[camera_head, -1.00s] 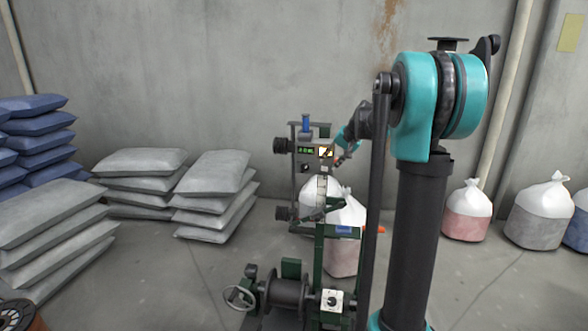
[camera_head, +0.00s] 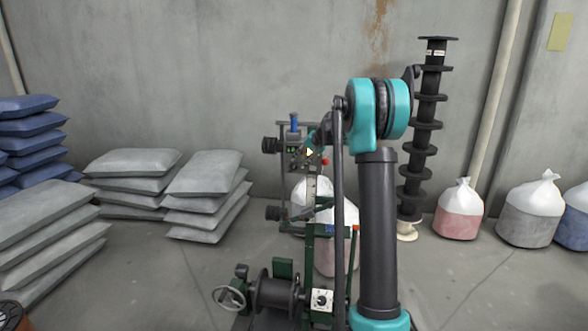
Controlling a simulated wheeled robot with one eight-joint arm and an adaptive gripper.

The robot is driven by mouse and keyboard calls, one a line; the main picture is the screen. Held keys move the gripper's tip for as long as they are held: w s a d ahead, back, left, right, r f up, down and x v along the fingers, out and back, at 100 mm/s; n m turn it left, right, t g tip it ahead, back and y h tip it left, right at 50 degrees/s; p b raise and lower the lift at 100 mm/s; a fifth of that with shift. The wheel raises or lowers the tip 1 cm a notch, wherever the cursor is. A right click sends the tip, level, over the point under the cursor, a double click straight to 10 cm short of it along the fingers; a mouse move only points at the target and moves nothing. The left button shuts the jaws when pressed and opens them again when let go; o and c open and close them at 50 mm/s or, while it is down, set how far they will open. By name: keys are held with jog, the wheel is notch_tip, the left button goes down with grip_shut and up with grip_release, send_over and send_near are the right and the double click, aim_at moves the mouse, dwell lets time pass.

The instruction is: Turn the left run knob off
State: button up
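A dark green winding machine (camera_head: 316,250) stands in the middle, partly behind my arm. Its upper control panel (camera_head: 301,158) is small and partly covered by the end of my arm. I cannot make out a left run knob there. Lower down, a white plate carries a black rotary knob (camera_head: 321,300); I cannot tell whether this is a run knob. My gripper (camera_head: 311,151) is at the upper panel, in front of or against it; contact cannot be told. Its fingers are too small and dark to show whether they are open.
A handwheel (camera_head: 231,297) and spool (camera_head: 275,291) sit low on the machine. Grey sacks (camera_head: 205,195) and blue sacks (camera_head: 32,140) are stacked at left. A black disc column (camera_head: 420,138) and white-topped bags (camera_head: 460,212) stand at right. Floor between machine and sacks is clear.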

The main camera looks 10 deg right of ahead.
aim_at(295, 166)
jog(key=x, duration=0.6)
jog(key=shift+w+a+f, duration=0.1)
jog(key=shift+f, duration=0.05)
grip_shut()
